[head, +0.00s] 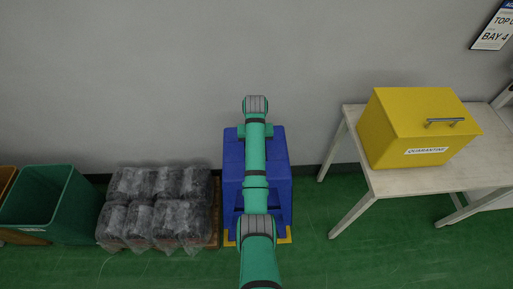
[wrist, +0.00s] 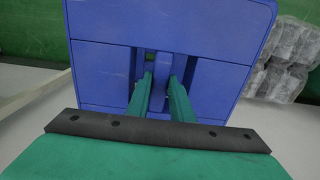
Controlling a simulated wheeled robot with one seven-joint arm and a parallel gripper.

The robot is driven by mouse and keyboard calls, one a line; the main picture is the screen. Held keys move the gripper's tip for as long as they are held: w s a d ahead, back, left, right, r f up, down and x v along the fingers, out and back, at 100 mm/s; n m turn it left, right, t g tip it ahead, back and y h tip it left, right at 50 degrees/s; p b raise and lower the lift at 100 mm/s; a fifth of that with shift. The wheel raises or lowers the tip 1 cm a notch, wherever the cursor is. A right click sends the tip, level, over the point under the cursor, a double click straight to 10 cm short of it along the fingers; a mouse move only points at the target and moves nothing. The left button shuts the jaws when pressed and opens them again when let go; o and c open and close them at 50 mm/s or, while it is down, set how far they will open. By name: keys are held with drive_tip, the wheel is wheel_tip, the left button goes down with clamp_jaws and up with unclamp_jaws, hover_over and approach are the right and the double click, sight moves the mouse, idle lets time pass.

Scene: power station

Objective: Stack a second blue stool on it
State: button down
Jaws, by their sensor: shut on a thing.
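A blue stool (head: 281,160) stands against the wall in the middle of the head view, partly hidden behind my arm. It also fills the top of the wrist view (wrist: 105,60), with a slot in the middle of its top. My gripper (wrist: 161,82) has its two green fingers at this slot and is shut on the stool. In the head view my arm covers the fingers. Yellow floor marking (head: 286,237) shows at the foot of the blue shape. I cannot tell whether a second stool is beneath the held one.
Plastic-wrapped dark bundles (head: 155,207) sit on a pallet just left of the stool. A green bin (head: 50,205) stands farther left. A pale table (head: 390,182) with a yellow quarantine box (head: 410,130) is at the right. Green floor is free between stool and table.

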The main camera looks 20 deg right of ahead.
drive_tip(key=shift+w+f, duration=0.1)
drive_tip(key=shift+f, duration=10.05)
drive_tip(key=c, duration=1.5)
unclamp_jaws()
drive_tip(key=shift+f, duration=0.15)
wheel_tip(320, 180, up, 11)
